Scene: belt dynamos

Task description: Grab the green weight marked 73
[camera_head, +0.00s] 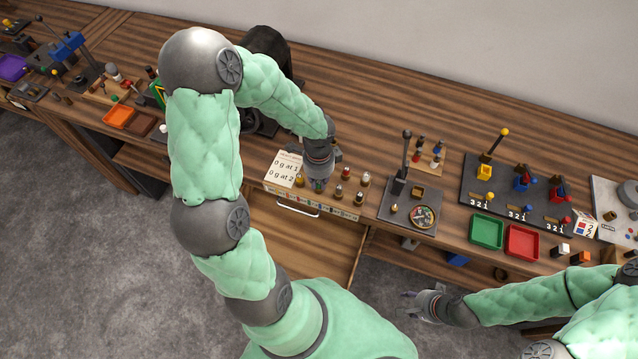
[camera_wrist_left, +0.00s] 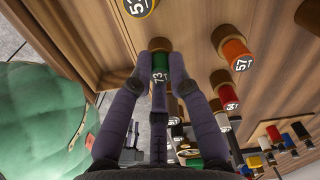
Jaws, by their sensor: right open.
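The green weight marked 73 (camera_wrist_left: 160,70) has a wooden end and stands between my left fingers in the left wrist view. My left gripper (camera_wrist_left: 160,66) has its dark fingers on both sides of it, with the tips against its sides. In the head view my left gripper (camera_head: 318,184) reaches down over the front row of weights and mostly hides the green one. I cannot tell whether the weight is off the surface. My right gripper (camera_head: 422,302) is open and empty, low in front of the bench.
Close by stand weights marked 52 (camera_wrist_left: 138,7), 57 (camera_wrist_left: 234,52) and a red one (camera_wrist_left: 227,97). A paper note (camera_head: 285,168) lies left of my left gripper. A lever device (camera_head: 405,175), green tray (camera_head: 486,231) and red tray (camera_head: 521,242) are to the right.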

